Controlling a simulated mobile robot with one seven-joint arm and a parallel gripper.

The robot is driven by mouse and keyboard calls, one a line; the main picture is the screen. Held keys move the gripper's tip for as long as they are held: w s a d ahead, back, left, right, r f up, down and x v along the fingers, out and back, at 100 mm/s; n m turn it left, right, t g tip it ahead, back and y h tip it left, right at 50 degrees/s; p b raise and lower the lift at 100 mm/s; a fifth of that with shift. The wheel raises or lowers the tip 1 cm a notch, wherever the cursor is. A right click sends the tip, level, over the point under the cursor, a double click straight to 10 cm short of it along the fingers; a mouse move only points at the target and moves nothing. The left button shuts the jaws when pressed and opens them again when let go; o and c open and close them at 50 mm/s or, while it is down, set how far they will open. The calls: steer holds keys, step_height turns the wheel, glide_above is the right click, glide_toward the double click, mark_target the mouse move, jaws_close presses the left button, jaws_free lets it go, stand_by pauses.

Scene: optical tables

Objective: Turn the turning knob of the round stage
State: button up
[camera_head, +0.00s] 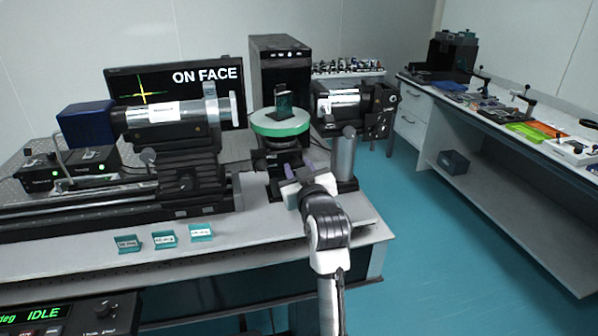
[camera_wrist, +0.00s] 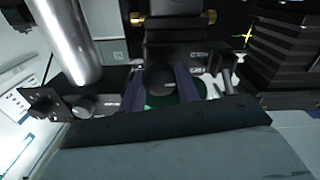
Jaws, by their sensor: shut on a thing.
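The round stage (camera_head: 279,123) has a white top with a green rim and carries a small dark upright block (camera_head: 284,103). It stands on a black mount on the near optical table. My gripper (camera_head: 297,177) reaches the front of this mount from below right. In the wrist view my gripper (camera_wrist: 158,88) has its two purplish fingers on either side of a dark round turning knob (camera_wrist: 160,80), shut on it. The knob is hidden behind my gripper in the head view. Any turn of the knob cannot be told.
A silver post (camera_head: 344,158) stands close right of my gripper. A long black instrument (camera_head: 170,130) lies left of the stage, and another device (camera_head: 350,103) is behind it. Three teal trays (camera_head: 164,240) sit at the table's front edge. A monitor (camera_head: 180,90) reads "ON FACE".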

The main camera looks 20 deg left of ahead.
steer(key=o, duration=1)
steer(key=b+v, duration=0.3)
steer(key=v, duration=1)
steer(key=shift+s+d+b, duration=0.3)
steer(key=shift+b, duration=0.1)
